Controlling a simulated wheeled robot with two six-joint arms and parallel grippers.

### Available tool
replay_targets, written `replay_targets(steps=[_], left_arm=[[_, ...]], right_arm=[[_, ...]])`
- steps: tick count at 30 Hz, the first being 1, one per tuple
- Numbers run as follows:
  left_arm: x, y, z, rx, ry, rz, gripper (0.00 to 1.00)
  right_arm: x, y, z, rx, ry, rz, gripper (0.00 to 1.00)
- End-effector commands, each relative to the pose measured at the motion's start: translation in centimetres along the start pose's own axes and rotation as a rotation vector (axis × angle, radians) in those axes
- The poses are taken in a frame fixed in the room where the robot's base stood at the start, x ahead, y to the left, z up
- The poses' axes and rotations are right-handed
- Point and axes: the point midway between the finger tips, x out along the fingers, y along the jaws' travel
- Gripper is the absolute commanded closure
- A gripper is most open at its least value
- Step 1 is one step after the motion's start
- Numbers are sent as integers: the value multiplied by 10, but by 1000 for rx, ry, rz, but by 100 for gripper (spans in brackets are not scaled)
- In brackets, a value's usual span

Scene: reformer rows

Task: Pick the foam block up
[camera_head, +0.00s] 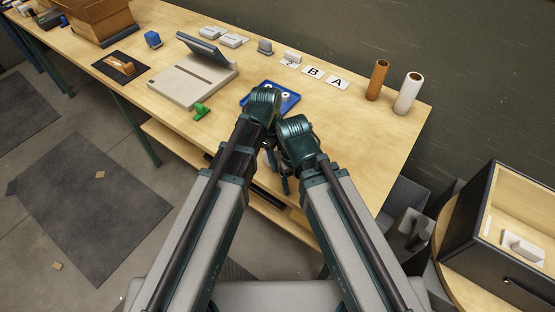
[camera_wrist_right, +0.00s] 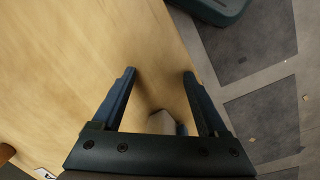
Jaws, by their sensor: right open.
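My right gripper (camera_wrist_right: 160,72) is open over the table near its edge. A small pale grey block (camera_wrist_right: 161,122) shows between its fingers, close to the palm and partly hidden. It may be the foam block, but I cannot be sure, and I cannot tell its distance from the jaws. In the head view my right gripper (camera_head: 280,180) is mostly hidden under its own wrist, near the table's front edge. My left gripper (camera_head: 268,148) is just beside it and largely hidden by the arm. Its jaws cannot be made out.
A blue tray (camera_head: 289,105) with small round parts lies just behind my wrists. A beige device (camera_head: 190,84), a green piece (camera_head: 201,111), lettered cards (camera_head: 313,72) and two upright rolls (camera_head: 408,93) stand on the table (camera_head: 350,130). An open dark box (camera_head: 500,235) is at right.

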Motion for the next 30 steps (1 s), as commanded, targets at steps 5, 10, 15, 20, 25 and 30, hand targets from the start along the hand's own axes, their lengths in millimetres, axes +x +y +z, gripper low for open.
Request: replay_targets(steps=[5, 10, 15, 20, 25, 30], left_arm=[[0, 0, 0, 0, 0, 0, 89], [0, 0, 0, 0, 0, 0, 100], [0, 0, 0, 0, 0, 0, 100], [-5, 0, -1, 0, 0, 0, 100], [-20, 0, -3, 0, 0, 0, 100], [-43, 0, -6, 0, 0, 0, 100]], right_arm=[[0, 0, 0, 0, 0, 0, 24], [0, 0, 0, 0, 0, 0, 24], [0, 0, 0, 0, 0, 0, 24], [-5, 0, 0, 0, 0, 0, 24], [-20, 2, 1, 0, 0, 0, 24], [-43, 4, 2, 0, 0, 0, 24]])
